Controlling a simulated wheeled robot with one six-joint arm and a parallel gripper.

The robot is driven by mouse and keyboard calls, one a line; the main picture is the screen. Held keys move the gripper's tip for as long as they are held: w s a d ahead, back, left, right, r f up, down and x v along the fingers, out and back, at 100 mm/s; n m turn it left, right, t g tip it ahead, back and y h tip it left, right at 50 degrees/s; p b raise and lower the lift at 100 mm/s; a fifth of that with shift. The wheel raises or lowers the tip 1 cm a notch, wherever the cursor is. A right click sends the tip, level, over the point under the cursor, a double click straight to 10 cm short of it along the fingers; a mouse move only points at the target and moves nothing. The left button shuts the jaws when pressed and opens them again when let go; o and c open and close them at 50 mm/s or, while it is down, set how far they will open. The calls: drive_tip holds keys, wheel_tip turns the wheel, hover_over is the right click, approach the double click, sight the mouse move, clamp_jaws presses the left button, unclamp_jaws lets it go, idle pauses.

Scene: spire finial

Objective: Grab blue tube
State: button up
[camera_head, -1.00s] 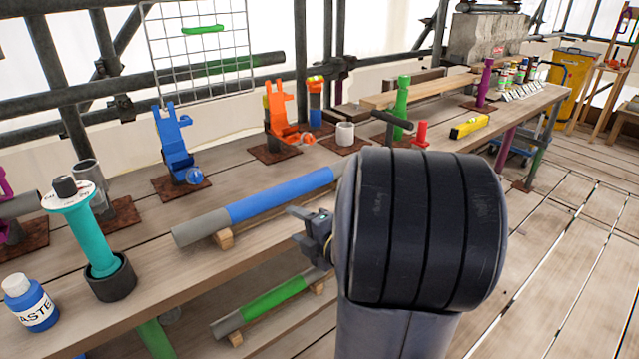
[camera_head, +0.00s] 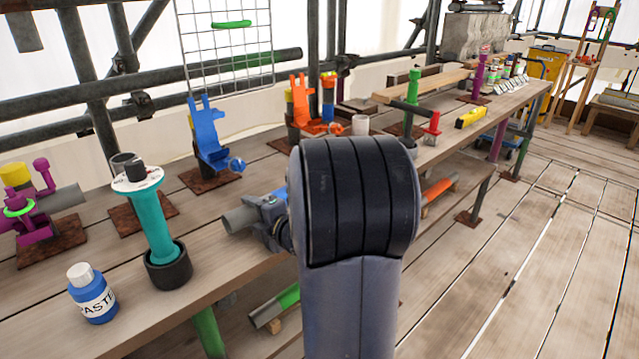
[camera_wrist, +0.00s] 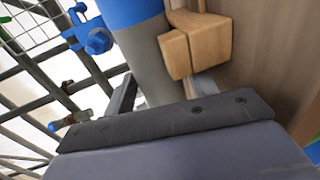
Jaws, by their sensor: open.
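The blue tube has a blue middle and grey ends. In the head view its grey end (camera_head: 238,220) and a bit of blue (camera_head: 280,194) show beside my gripper (camera_head: 262,208); my arm hides the rest. In the wrist view the grey part (camera_wrist: 153,62) runs up to the blue part (camera_wrist: 132,12). My gripper (camera_wrist: 162,88) is open at the tube's grey end, with a dark finger on each side of it in the picture. Whether the fingers touch it cannot be told. A wooden support block (camera_wrist: 205,42) is close beside the tube.
A teal post (camera_head: 155,225) in a black cup and a blue paste bottle (camera_head: 93,295) stand to the left on the bench. A blue bracket (camera_head: 207,140) stands behind. A green tube (camera_head: 287,297) lies lower down. Open plank floor (camera_head: 520,250) is on the right.

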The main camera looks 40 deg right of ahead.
drive_tip(key=shift+x, duration=0.8)
drive_tip(key=shift+c, duration=0.2)
clamp_jaws()
drive_tip(key=shift+r, duration=0.15)
